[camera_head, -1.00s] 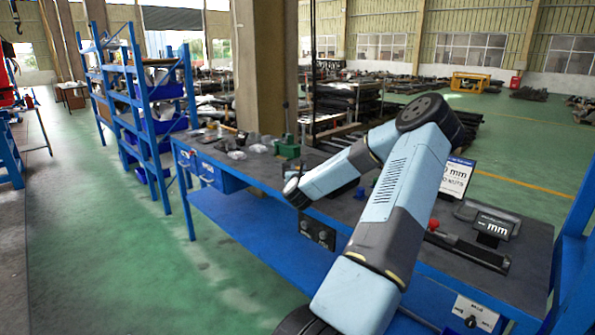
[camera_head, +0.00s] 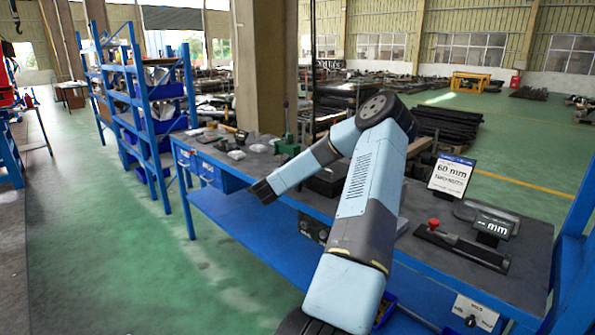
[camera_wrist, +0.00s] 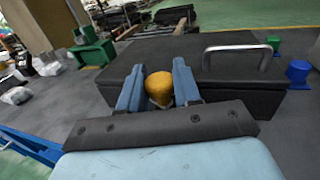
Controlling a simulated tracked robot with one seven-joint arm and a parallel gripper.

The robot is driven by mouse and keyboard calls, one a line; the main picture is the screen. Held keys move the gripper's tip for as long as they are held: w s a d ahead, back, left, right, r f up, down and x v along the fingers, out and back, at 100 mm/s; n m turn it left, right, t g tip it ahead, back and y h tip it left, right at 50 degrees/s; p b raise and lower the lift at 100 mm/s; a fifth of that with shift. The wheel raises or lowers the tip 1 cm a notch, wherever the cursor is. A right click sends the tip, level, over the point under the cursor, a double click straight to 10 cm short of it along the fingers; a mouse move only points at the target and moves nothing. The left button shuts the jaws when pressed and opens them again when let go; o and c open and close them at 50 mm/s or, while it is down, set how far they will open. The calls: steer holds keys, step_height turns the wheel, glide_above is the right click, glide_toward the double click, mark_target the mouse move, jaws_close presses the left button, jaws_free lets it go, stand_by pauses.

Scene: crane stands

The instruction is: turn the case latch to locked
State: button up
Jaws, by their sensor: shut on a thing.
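In the wrist view a dark, low case (camera_wrist: 225,85) with a silver bar handle (camera_wrist: 238,48) lies ahead of my gripper (camera_wrist: 158,72). A yellow rounded knob (camera_wrist: 159,86), which looks like the case latch, is between the two blue fingers at the case's near side. My gripper is shut on this knob. The angle of the latch and any locked marking cannot be made out. In the head view the case (camera_head: 327,185) is mostly behind my arm, and my fingers cannot be made out.
Green block-like things (camera_wrist: 95,50) stand left of the case, blue pieces (camera_wrist: 298,70) right. The blue-framed workbench (camera_head: 520,265) also holds a 60 mm sign (camera_head: 452,175) and a red-knobbed dark fixture (camera_head: 462,245). Green floor (camera_head: 150,260) is clear at the left.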

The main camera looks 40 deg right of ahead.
steer(key=m+g, duration=0.2)
steer(key=g, duration=0.1)
steer(key=m+g+h, duration=0.1)
steer(key=g, duration=0.1)
steer(key=shift+w+r+m+g, duration=0.15)
steer(key=shift+w+m+g, duration=0.05)
steer(key=shift+m+g, duration=0.2)
steer(key=m+g, duration=0.1)
steer(key=g, duration=0.1)
steer(key=m+g, duration=0.2)
steer(key=g, duration=0.1)
steer(key=shift+m+g+y, duration=0.3)
steer(key=shift+y, duration=0.1)
steer(key=shift+m+g+y, duration=0.8)
steer(key=shift+m+g, duration=0.3)
steer(key=shift+g, duration=0.45)
steer(key=shift+m+g+y, duration=0.8)
steer(key=shift+m+g, duration=0.3)
steer(key=shift+g, duration=0.45)
steer(key=shift+s, duration=0.1)
steer(key=o, duration=1)
steer(key=shift+o, duration=0.2)
steer(key=v, duration=1.3)
steer(key=shift+w+a, duration=0.15)
steer(key=shift+w, duration=0.25)
